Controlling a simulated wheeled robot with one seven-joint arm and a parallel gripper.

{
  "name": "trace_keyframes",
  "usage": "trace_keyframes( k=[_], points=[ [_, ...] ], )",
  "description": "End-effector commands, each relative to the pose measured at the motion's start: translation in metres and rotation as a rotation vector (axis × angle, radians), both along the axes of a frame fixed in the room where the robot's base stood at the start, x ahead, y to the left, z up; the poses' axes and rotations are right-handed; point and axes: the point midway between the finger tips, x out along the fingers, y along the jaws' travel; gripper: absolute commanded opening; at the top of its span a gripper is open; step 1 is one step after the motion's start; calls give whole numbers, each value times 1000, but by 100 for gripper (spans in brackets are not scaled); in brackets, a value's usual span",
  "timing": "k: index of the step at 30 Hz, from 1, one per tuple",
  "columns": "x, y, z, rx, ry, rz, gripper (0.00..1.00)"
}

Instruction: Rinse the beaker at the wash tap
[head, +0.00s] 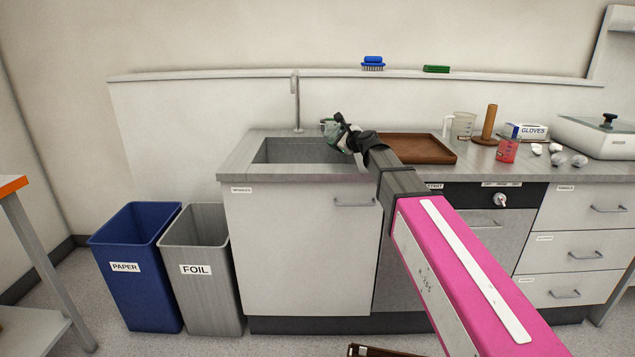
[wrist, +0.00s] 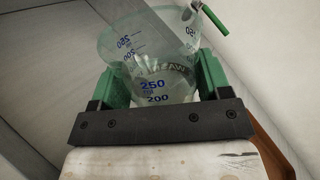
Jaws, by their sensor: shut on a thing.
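My gripper (head: 337,128) is over the right part of the sink (head: 300,150), close to its back edge. The wrist view shows its green fingers (wrist: 163,88) shut on the sides of a clear beaker (wrist: 150,55) with blue volume marks. The beaker looks tilted in that view; its contents, if any, are unclear. In the head view the gripper mostly hides it. The wash tap (head: 297,100) is a thin grey upright pipe behind the sink, left of my gripper. A small green-tipped part (wrist: 214,18) shows above the beaker's rim in the wrist view.
A brown tray (head: 425,148) lies right of the sink. Beyond it stand another beaker (head: 463,125), a wooden post (head: 489,122), a red cup (head: 508,150) and a glove box (head: 527,131). PAPER (head: 130,285) and FOIL (head: 205,290) bins stand left.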

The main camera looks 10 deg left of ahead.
Motion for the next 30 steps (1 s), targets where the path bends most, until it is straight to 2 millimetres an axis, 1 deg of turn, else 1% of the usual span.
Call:
trace_keyframes(
  k=[8,30],
  points=[
    [0,1,3,-29,-22,-1,37],
    [0,0,-2,-111,-80,-1,37]
  ],
)
